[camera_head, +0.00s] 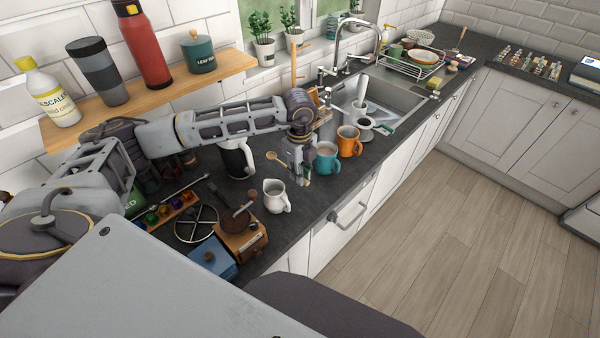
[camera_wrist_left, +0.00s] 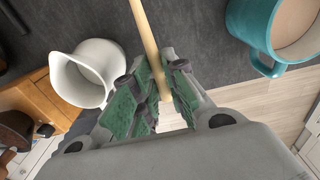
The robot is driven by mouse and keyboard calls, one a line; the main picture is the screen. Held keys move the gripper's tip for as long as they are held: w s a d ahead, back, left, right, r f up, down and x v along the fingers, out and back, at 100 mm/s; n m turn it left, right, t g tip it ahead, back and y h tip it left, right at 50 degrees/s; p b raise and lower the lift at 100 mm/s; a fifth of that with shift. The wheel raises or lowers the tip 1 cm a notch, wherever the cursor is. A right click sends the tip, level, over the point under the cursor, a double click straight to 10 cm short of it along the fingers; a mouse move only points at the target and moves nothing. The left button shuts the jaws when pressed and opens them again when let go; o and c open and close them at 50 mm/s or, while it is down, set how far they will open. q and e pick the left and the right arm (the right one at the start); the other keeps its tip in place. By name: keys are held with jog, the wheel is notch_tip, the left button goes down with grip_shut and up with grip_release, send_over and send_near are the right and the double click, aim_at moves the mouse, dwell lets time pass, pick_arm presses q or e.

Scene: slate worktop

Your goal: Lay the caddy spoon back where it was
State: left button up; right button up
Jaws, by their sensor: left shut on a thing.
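The wooden caddy spoon (camera_head: 272,156) shows its round bowl in the head view, left of my left gripper (camera_head: 303,178). In the left wrist view its pale handle (camera_wrist_left: 147,38) runs between the green-padded fingers of my left gripper (camera_wrist_left: 157,95), which are shut on it. The gripper points down over the worktop, between a white jug and a teal mug. I cannot tell whether the spoon touches the worktop. My right gripper is not in view.
A white jug (camera_head: 275,196) stands left of the gripper. A teal mug (camera_head: 326,160) and an orange mug (camera_head: 348,142) stand close on the right. A wooden grinder (camera_head: 242,240) stands nearer me. The worktop's front edge is close.

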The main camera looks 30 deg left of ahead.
pick_arm(q)
jog(key=shift+f, duration=0.1)
dwell(0.3)
jog(key=b, duration=0.3)
send_over(300, 193)
jog(key=shift+f, duration=2.4)
jog(key=shift+f+b, duration=0.5)
jog(key=shift+f, duration=0.3)
jog(key=o, duration=0.8)
jog(key=shift+o, duration=0.2)
